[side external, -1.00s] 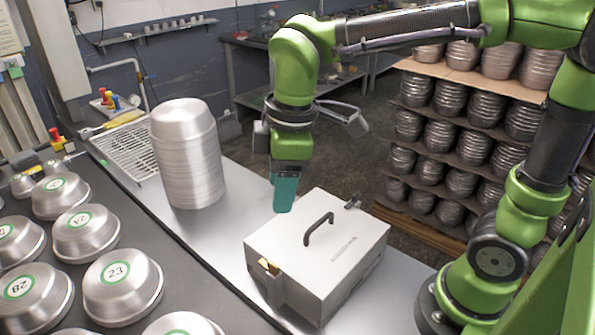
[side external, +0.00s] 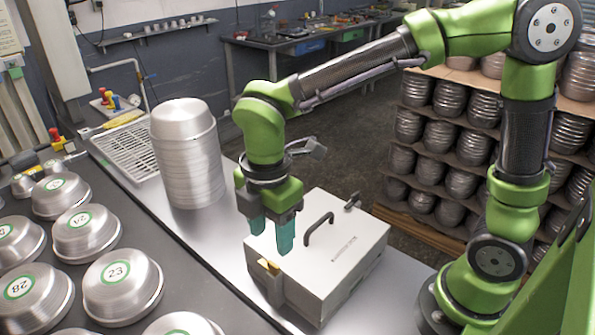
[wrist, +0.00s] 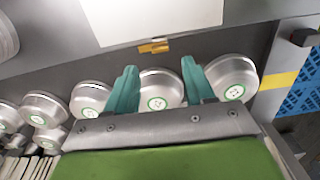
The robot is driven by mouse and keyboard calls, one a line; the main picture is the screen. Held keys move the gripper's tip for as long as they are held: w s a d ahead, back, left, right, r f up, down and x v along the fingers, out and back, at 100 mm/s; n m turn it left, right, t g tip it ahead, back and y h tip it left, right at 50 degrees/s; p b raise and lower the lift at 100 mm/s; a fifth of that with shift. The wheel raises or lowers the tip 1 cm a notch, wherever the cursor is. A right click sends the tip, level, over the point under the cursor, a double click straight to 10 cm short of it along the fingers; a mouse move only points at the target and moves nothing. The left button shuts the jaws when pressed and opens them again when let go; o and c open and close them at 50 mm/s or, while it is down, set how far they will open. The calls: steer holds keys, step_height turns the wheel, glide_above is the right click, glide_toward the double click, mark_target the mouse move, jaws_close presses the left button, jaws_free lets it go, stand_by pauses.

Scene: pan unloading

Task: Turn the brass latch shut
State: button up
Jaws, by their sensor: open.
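The brass latch (side external: 268,266) is on the front-left face of a pale grey metal box (side external: 335,262) with a black handle on its lid. The latch also shows in the wrist view (wrist: 153,46), just below the edge of the white lid (wrist: 125,18). My gripper (side external: 272,241) is open and empty, with two teal fingers pointing down. In the side view it appears above and just behind the latch, over the lid's left edge. In the wrist view the fingers (wrist: 158,84) are apart, and the latch lies beyond their tips, apart from them.
A tall stack of metal pans (side external: 187,155) stands on the steel bench left of the box. Several upturned pans with green number rings, such as pan 23 (side external: 122,280), lie on the dark surface at left. Racked pans (side external: 440,140) stand behind at right.

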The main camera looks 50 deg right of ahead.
mark_target(273, 263)
step_height(273, 263, down, 7)
steer(key=shift+r, duration=0.1)
stand_by(0.3)
jaws_close()
